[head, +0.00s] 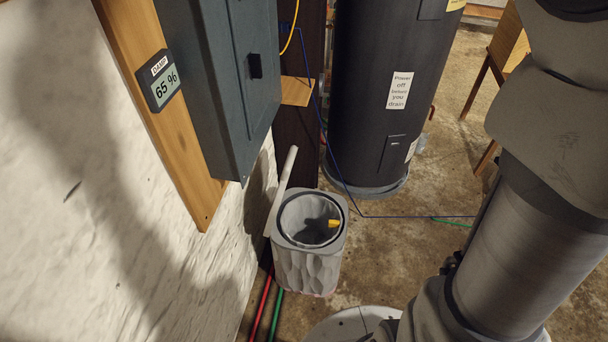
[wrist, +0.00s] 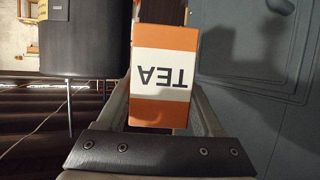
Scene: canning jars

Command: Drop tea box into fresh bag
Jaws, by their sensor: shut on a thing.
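The tea box (wrist: 165,62) is orange and white, with TEA printed upside down in the wrist view. My gripper (wrist: 162,92) is shut on it, with a finger along each side. The box and gripper do not show in the head view. A grey bag (head: 299,217) lines a squarish bin (head: 306,270) standing on the floor by the wall in the head view. The bag's mouth is round and open, and its inside is in shadow. A small yellow thing (head: 333,223) shows at the right inside of the mouth.
A grey electrical cabinet (head: 225,75) hangs on the wall above and left of the bin. A black tank (head: 385,90) stands behind it. A pale pipe (head: 283,185) leans beside the bin. A blue wire (head: 400,216) crosses the floor. Red and green hoses (head: 262,305) run below the bin.

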